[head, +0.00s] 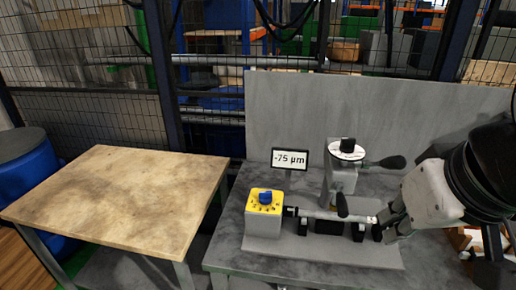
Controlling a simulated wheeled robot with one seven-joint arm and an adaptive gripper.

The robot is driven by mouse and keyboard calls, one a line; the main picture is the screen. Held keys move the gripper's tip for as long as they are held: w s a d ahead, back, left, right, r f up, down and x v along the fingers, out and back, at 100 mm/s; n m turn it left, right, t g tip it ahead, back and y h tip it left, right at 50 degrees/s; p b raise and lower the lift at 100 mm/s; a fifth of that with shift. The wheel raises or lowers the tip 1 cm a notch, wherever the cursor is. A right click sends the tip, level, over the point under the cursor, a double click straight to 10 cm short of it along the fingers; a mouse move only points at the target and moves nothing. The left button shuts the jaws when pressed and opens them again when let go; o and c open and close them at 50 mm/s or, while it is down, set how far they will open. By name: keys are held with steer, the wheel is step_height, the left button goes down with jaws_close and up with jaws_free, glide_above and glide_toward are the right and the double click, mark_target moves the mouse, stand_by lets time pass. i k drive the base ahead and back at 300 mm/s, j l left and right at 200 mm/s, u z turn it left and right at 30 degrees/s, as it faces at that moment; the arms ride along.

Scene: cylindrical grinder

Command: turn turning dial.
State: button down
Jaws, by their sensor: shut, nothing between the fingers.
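A blue knob (266,197) sits on the yellow, marked top of a small grey box (263,225) at the machine's left end. A round white dial plate (347,151) with a black knob (348,145) tops the grey column behind. I cannot tell which of these is the turning dial. A small display (290,159) reads -75 µm. My arm reaches in from the right, and my gripper (378,222) is shut and empty near the right end of the machine's horizontal bar (325,214). It is apart from both knobs; its fingertips are hard to make out.
The machine stands on a dark grey table (230,255) before a grey back panel (400,110). A black handle (392,162) sticks out right of the dial plate, and another black lever (342,205) rises above the bar. An empty wooden table (120,205) stands left.

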mark_target(266, 198)
steer(key=i+l+u, duration=0.3)
steer(key=i+l, duration=0.45)
